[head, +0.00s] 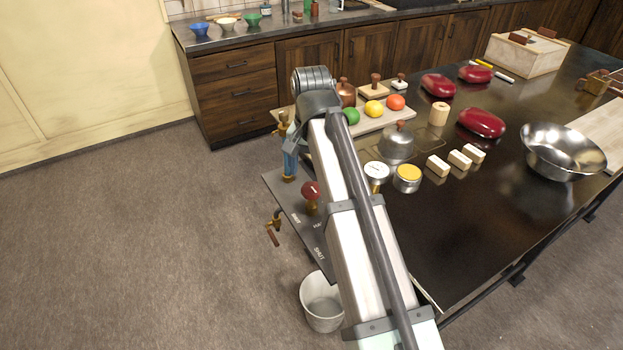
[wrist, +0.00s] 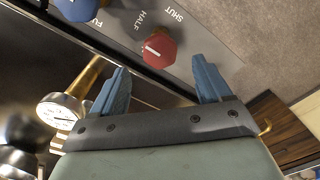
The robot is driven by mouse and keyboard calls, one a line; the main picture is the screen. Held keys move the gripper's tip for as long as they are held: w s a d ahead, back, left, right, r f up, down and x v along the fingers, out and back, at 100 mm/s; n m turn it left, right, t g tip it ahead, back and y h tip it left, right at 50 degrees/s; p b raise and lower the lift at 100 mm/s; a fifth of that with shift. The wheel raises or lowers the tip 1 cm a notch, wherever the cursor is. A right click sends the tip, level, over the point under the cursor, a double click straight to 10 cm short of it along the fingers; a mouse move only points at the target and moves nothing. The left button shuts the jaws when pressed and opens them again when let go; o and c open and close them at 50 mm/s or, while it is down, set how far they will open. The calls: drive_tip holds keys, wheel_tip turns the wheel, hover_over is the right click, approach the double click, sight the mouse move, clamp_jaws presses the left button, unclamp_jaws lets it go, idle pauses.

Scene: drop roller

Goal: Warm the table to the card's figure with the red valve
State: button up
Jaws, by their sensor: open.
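The red valve (head: 311,190) sits on a grey panel at the table's left edge. In the wrist view the red valve (wrist: 159,48) shows a white mark, near the words HALF and SHUT; I cannot tell which setting it marks. My gripper (wrist: 160,76) is open and empty, its blue fingers spread on either side of the red valve, apart from it. In the head view one blue finger (head: 289,165) shows just above the valve. A white-faced dial gauge (head: 376,170) stands on the dark table (head: 440,235); its reading is too small. I cannot make out the card.
A blue valve (wrist: 77,10) is next to the red one. A yellow-topped tin (head: 407,173), metal dome (head: 397,145) and several pale blocks (head: 460,159) stand near the gauge. A steel bowl (head: 562,150) is at right. A bucket (head: 321,303) stands below the panel.

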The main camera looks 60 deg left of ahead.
sight(312, 187)
wheel_tip(312, 187, up, 8)
drive_tip(key=shift+r, duration=0.2)
idle(0.7)
